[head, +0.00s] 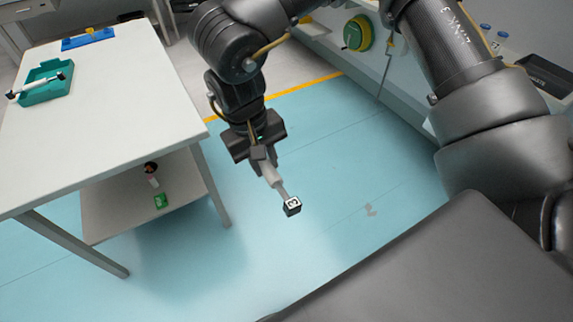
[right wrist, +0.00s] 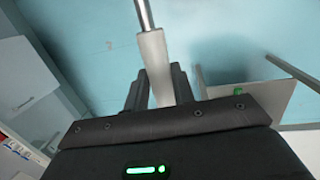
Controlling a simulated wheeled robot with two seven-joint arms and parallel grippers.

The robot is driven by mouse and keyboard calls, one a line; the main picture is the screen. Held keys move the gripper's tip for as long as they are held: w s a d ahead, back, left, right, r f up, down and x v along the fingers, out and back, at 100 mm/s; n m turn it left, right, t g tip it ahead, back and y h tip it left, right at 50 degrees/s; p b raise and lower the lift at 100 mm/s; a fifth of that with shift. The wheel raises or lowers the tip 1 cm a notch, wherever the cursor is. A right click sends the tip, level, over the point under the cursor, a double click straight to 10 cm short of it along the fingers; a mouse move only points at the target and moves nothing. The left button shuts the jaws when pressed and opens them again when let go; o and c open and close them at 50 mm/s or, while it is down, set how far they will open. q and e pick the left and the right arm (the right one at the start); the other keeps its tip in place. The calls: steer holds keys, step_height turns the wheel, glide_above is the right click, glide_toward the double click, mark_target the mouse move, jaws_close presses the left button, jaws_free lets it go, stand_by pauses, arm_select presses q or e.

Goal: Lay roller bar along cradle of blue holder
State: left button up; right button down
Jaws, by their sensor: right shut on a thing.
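My right gripper (head: 261,156) points down over the open floor, right of the white table. It is shut on a roller bar (head: 272,176) with a pale sleeve, a thin metal shaft and a black marked block at its lower end. In the right wrist view the bar (right wrist: 155,63) sticks out between the two dark fingers (right wrist: 158,88); its far end leaves the picture. The blue holder (head: 73,44) lies at the far end of the table, with a yellow part on it. The gripper and bar are well apart from it. My left gripper is not in view.
A teal tray (head: 45,93) with another dark-ended bar (head: 37,86) across it stands on the white table (head: 120,120). The lower shelf (head: 105,212) carries a green block (head: 161,201) and a dark round item (head: 151,168). A bench with a green-yellow knob (head: 357,33) stands right.

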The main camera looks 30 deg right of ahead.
steer(key=w+a+r, duration=0.4)
steer(key=a, duration=0.4)
steer(key=w+a+r, duration=0.4)
steer(key=a+r, duration=0.1)
steer(key=a, duration=0.3)
steer(key=shift+w+r, duration=0.3)
steer(key=shift+w, duration=0.1)
